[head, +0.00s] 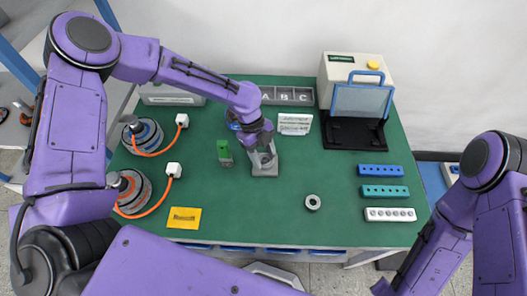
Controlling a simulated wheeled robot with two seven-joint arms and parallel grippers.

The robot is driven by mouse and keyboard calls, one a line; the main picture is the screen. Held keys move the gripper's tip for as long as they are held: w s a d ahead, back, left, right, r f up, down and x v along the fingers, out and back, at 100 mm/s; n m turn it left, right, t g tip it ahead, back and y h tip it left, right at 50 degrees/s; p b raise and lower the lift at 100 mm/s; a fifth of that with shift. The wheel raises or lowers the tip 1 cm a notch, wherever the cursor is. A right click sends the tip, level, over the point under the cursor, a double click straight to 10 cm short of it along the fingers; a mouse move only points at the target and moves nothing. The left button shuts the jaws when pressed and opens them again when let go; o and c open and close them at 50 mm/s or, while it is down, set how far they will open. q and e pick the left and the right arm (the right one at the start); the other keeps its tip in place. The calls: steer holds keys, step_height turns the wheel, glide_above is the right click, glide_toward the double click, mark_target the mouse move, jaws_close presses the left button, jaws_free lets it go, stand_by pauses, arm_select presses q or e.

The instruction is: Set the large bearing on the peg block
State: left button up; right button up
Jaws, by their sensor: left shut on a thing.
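My left gripper (265,148) points down at a grey block (265,171), which looks like the peg block, near the middle of the green table. It is shut on a small grey, ring-like thing (266,158) that seems to be the large bearing; the fingers and wrist hide much of it. I cannot tell whether it touches the block.
A green block (224,152) stands just left of the grey block. Two round motor parts (131,190) with orange cables are at the left. A grey lettered bin (288,96), a sign (295,124) and a black stand (354,133) are behind. Coloured strips (385,191) lie right.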

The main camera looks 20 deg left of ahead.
arm_select(q)
steer(key=shift+f, duration=0.2)
steer(key=o, duration=1.1)
steer(key=b+v, duration=0.1)
steer(key=v, duration=1.1)
steer(key=shift+b, duration=0.3)
